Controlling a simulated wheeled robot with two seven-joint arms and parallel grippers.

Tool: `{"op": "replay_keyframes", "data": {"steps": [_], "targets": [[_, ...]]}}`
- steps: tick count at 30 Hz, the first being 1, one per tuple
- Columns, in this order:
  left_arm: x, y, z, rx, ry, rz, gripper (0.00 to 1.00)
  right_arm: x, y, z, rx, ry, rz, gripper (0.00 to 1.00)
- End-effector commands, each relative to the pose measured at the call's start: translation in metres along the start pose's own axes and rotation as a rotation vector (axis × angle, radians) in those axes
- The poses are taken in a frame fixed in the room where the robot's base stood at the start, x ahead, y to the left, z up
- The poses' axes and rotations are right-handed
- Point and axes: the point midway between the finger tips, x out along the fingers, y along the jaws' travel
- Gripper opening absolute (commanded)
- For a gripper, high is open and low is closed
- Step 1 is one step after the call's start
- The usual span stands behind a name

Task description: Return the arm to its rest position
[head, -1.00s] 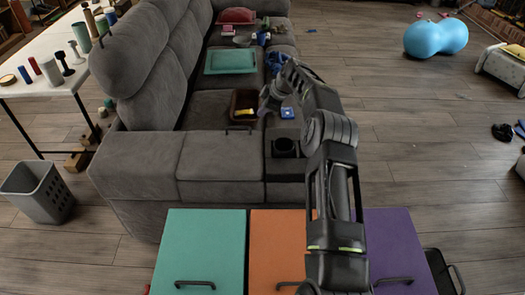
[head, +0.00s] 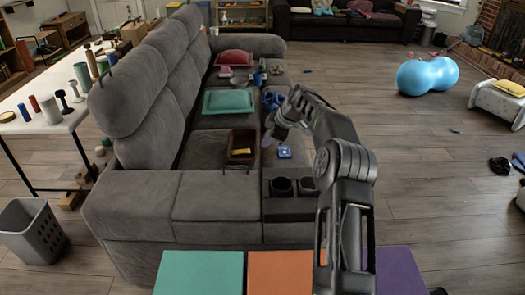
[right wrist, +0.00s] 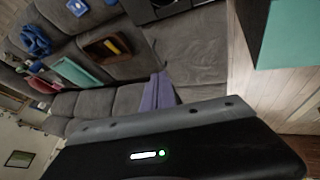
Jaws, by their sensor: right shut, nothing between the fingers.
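My right arm reaches up from the bottom of the head view, over the front end of the grey sofa (head: 215,208). Its right gripper (head: 267,140) is at the far end of the arm, by the sofa's seat, partly hidden by the wrist. It is shut and empty. In the right wrist view, narrow purple-grey fingers (right wrist: 158,92) show close together in front of the sofa cushions. My left gripper is out of view.
Teal, orange and purple cabinets (head: 198,272) stand in front. A grey basket (head: 35,230) is left.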

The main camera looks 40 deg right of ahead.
Motion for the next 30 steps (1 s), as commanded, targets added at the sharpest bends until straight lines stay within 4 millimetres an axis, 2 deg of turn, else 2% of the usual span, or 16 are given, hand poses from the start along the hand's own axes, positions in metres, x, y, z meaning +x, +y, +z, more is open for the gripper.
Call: {"op": "replay_keyframes", "data": {"steps": [5,22,26,30], "targets": [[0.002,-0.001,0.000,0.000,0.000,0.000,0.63,-0.013,0.000,0.000,0.000,0.000,0.000,0.00],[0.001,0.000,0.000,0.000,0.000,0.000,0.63,-0.014,0.000,-0.001,-0.001,0.001,-0.001,0.00],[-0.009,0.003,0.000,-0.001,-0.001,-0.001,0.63,-0.024,0.004,-0.006,-0.001,0.001,0.000,0.00],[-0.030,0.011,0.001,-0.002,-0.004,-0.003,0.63,-0.043,0.011,-0.016,-0.001,0.001,0.000,0.00]]}}
